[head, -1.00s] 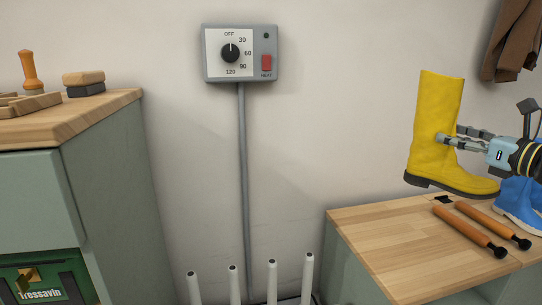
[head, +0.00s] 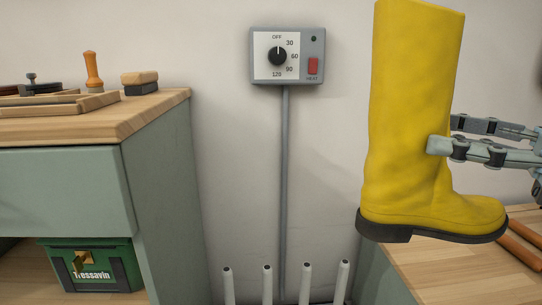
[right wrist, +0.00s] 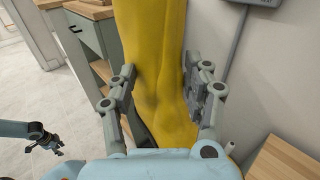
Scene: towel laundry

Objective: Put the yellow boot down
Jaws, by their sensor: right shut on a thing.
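The yellow boot (head: 408,100) is upright in the right of the head view, its dark sole low and its toe to the right. My right gripper (head: 443,134) is shut on the boot's shaft just above the foot. In the right wrist view, the boot (right wrist: 160,45) stands between the two fingers of this gripper (right wrist: 160,90). The boot is held up, its sole overlapping the wooden bench top (head: 440,268) in the picture. My left gripper (right wrist: 45,142) shows small at the lower left of the right wrist view, its opening unclear.
Several upright white pegs (head: 267,285) stand between the bench and the green cabinet (head: 160,190). Orange-handled tools (head: 520,252) lie on the bench, partly behind the boot. A control box (head: 288,55) hangs on the wall. A green crate (head: 90,266) sits under the left counter.

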